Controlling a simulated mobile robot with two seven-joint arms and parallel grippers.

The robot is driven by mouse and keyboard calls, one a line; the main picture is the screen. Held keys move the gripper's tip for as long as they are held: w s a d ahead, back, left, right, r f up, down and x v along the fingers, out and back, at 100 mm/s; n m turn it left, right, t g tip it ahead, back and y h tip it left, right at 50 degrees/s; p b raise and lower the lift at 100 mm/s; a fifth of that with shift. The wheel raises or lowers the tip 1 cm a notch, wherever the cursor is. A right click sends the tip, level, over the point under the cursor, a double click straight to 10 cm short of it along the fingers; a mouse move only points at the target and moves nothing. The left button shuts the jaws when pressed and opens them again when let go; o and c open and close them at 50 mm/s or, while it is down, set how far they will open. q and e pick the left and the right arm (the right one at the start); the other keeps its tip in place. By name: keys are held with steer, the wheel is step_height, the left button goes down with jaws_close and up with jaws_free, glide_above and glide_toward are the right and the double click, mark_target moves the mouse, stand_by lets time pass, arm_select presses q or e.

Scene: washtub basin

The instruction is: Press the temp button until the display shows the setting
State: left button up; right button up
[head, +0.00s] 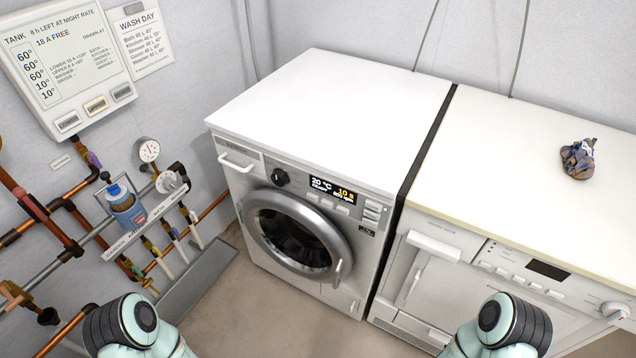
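The washing machine (290,200) stands in the middle with its round door closed. Its dark display (333,189) reads 20 °C in white at the left, with orange characters that look like "10" and smaller text at the right. A row of small pale buttons (327,203) sits just under the display; their labels are too small to read, so I cannot tell which is temp. A dark knob (281,177) is left of the display. Only links of my two arms show at the bottom edge, well apart from the machine. Neither gripper is in view.
A dryer-like machine (480,270) with a dark, blank display stands at the right, a crumpled bag (578,158) on its top. Floor in front is clear.

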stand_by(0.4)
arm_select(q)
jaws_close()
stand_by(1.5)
